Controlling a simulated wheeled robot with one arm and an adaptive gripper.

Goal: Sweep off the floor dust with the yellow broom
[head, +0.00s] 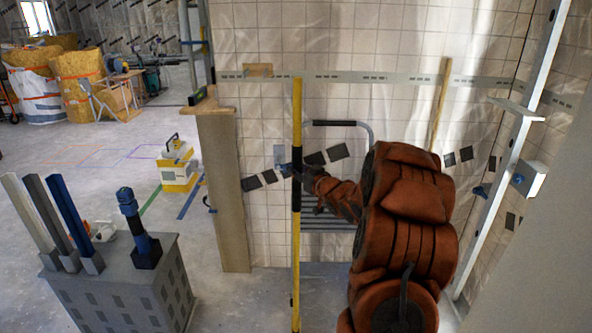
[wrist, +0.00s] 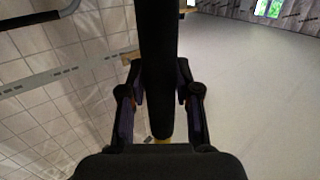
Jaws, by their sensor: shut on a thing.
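The yellow broom (head: 297,230) stands upright in the middle of the head view, with a black grip section partway up its pole. Its lower end runs out of the bottom of the picture, so the broom head is hidden. My gripper (head: 297,172) is shut on the black section of the pole, at the end of my orange-covered arm. In the wrist view the dark pole (wrist: 157,70) runs between the two fingers of my gripper (wrist: 162,105). No dust can be made out on the visible floor (head: 120,165).
A grey box (head: 120,290) with upright posts and a blue tool stands at the lower left. A wooden post (head: 222,190) stands just left of the broom. A tiled wall (head: 340,30) with a metal rail is behind. A yellow-and-white case (head: 178,172) and filled bags (head: 75,75) stand farther left. Open floor lies between.

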